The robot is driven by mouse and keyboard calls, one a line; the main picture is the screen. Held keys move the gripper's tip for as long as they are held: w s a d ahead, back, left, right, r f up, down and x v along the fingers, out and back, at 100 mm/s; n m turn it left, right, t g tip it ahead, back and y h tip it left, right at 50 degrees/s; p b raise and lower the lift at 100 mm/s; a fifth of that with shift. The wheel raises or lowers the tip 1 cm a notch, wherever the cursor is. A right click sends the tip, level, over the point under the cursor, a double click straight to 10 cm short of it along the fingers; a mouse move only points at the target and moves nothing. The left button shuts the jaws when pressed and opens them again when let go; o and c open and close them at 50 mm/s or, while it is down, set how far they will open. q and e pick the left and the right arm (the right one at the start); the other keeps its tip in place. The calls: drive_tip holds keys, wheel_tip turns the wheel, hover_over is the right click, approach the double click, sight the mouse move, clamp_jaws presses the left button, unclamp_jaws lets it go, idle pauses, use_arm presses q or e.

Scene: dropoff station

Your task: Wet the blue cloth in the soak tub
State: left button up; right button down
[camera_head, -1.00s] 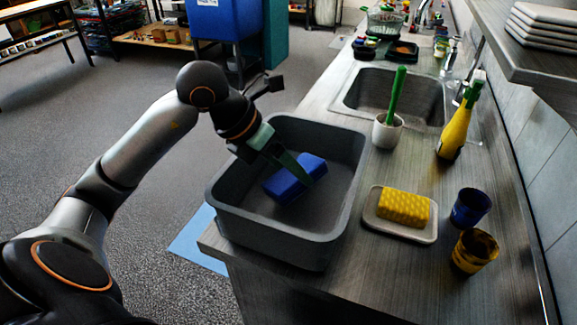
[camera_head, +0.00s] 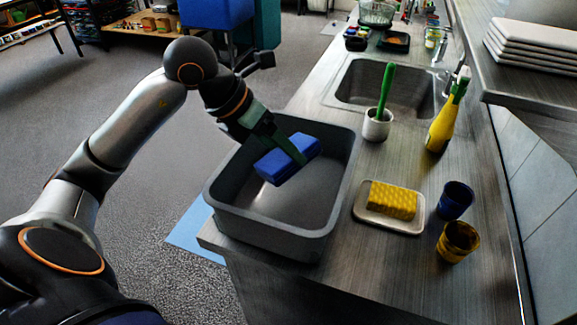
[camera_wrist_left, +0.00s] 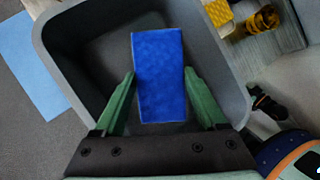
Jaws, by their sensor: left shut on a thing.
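The blue cloth (camera_head: 277,167) is a thick, block-like blue piece. My left gripper (camera_head: 288,148) is shut on it, with green fingers along its two sides. In the left wrist view the cloth (camera_wrist_left: 160,60) lies between the fingers. The soak tub (camera_head: 336,198) is a grey open box at the near left corner of the counter. The cloth is over or inside the tub, in its far half; its exact height is hard to tell. No water surface can be made out clearly in the tub.
Right of the tub stand a tray (camera_head: 362,213) with a yellow sponge (camera_head: 392,200), a blue cup (camera_head: 455,201) and a yellow cup (camera_head: 457,241). Behind are a white pot (camera_head: 377,126) with a green-handled brush, a yellow bottle (camera_head: 441,128) and the sink (camera_head: 345,82). Plates sit on a shelf at right.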

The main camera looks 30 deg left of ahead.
sight(282, 153)
use_arm(q)
drive_tip(key=shift+r+p, duration=0.55)
drive_tip(key=shift+r, duration=0.7)
drive_tip(key=shift+r+p, duration=2)
drive_tip(key=shift+r, duration=0.15)
wheel_tip(282, 153, up, 4)
drive_tip(key=p, duration=0.3)
drive_tip(key=shift+s, duration=0.1)
idle(0.4)
